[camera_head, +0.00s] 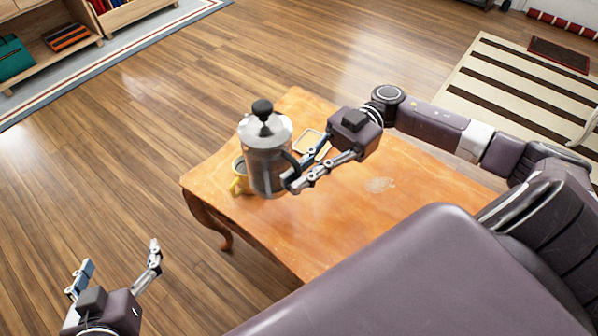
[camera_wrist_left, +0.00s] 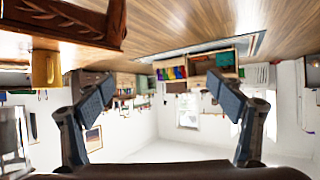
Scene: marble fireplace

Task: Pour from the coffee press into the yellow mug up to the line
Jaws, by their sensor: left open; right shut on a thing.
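The coffee press (camera_head: 268,168) is silver with a black knob on its lid and stands upright in the head view. My right gripper (camera_head: 292,181) is shut on its handle at the right side. Whether its base touches the table cannot be told. My left gripper (camera_head: 120,262) is open and empty, off the table at lower left. The mug's line and contents are not visible.
The orange-brown wooden table (camera_head: 330,235) has curved legs and free room to the right. A small pale square-framed item (camera_head: 311,141) lies behind the press. A shelf (camera_head: 50,45) stands at upper left and a striped rug (camera_head: 500,95) at upper right.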

